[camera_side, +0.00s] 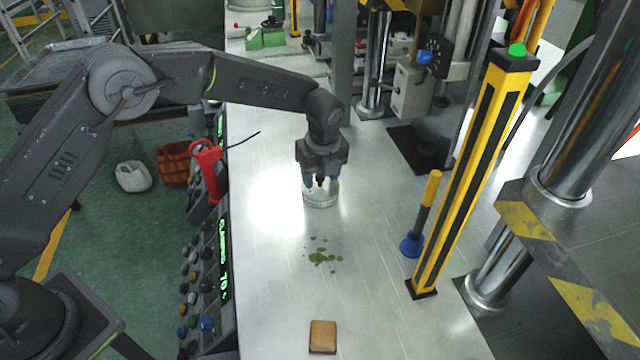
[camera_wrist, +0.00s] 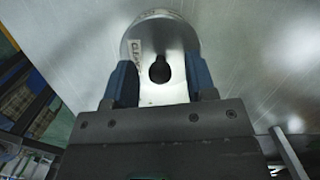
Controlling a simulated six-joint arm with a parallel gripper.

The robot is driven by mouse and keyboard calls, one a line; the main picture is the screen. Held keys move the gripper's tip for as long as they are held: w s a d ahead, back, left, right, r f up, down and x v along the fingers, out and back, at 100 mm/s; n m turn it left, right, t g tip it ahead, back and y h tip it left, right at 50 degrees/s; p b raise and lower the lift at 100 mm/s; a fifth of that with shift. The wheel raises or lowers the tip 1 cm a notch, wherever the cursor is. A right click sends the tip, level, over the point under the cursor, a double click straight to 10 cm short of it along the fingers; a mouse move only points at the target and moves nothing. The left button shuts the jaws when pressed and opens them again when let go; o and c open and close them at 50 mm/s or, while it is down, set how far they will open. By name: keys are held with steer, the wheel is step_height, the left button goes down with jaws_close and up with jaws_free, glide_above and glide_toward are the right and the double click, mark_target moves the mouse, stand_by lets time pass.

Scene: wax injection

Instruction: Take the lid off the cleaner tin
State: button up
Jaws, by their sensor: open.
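The cleaner tin (camera_side: 320,201) is a short, pale metal tin standing on the steel table. Its lid (camera_wrist: 161,93) shows in the wrist view as a shiny round top with a dark knob (camera_wrist: 159,70) at the middle and lettering at the left edge. My gripper (camera_side: 321,182) is right over the tin, pointing down. In the wrist view my gripper (camera_wrist: 160,76) is open, with one blue finger on each side of the knob and a gap on both sides. In the side view the gripper hides much of the lid.
Green splashes (camera_side: 323,256) and a brown sponge-like block (camera_side: 323,336) lie on the table in front. A blue-and-yellow plunger-like tool (camera_side: 413,243) stands at right beside a yellow-black post (camera_side: 470,170). A button panel (camera_side: 205,290) lines the left edge.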

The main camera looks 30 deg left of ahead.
steer(key=shift+f, duration=0.25)
jaws_close()
steer(key=shift+r, duration=0.1)
stand_by(0.3)
